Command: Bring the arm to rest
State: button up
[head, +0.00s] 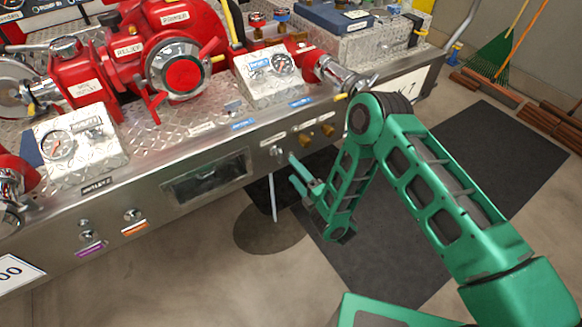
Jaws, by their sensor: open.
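My green arm reaches in from the lower right, bends at a high elbow and comes down toward the front panel (168,193) of the pump bench. My gripper (292,168) is open at the end of the arm, its two green fingers pointing left. Nothing shows between the fingers. It is in front of the panel, just below and right of a small silver knob (277,151). I cannot tell whether it touches the panel.
Red pump parts (175,68) and gauge boxes (270,75) stand on the diamond-plate top. A dark mat (478,158) lies on the open floor at right. A green rake (492,58) and stacked bricks (482,88) are by the wall.

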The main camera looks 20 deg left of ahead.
jog(key=shift+s+d, duration=0.35)
dwell(0.3)
